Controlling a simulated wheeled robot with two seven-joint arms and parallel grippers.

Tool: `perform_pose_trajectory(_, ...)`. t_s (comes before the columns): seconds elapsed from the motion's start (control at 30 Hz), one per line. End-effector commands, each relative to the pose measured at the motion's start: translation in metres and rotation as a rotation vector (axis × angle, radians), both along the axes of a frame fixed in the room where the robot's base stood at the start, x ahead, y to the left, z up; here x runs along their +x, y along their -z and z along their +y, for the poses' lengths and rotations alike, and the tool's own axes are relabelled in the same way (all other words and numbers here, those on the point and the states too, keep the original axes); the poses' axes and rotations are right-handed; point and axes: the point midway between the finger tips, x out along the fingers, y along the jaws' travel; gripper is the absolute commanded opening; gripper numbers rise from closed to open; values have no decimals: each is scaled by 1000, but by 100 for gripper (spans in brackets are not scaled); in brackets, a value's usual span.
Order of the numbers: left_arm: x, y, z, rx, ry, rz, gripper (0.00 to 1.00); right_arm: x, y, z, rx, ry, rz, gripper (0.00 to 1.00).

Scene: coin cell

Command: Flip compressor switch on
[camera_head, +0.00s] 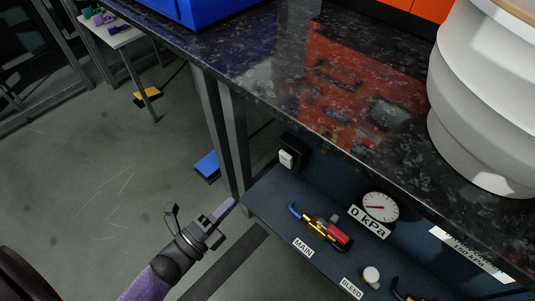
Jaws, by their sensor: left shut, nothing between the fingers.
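A small white switch (286,159) sits on a dark box under the front edge of the black stone worktop, at the left end of the dark blue panel shelf. I take it for the compressor switch; its on or off position is too small to tell. My left gripper (227,209) is shut and empty, below and to the left of the switch and apart from it, over the grey floor beside the shelf's left end. My right gripper is not in view.
The dark blue shelf (262,200) carries a brass MAIN valve (322,228) with blue and red parts, a gauge (380,207) labelled 0 kPa and a BLEED knob (371,275). The worktop (270,75) overhangs it. A grey table leg (236,150) stands near my gripper.

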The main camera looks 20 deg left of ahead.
Motion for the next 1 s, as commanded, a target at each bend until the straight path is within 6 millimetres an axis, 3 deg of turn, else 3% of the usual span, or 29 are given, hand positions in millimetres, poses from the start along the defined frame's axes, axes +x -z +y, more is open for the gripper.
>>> perform_pose_trajectory(0.17, 10, 0, -4, -2, -1, 2, 0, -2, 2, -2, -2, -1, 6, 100)
perform_pose_trajectory(0.7, 112, -14, -41, -3, 0, 4, 0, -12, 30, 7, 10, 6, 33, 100)
perform_pose_trajectory(1.0, 130, -21, -47, -3, 0, 4, 0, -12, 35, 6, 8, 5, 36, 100)
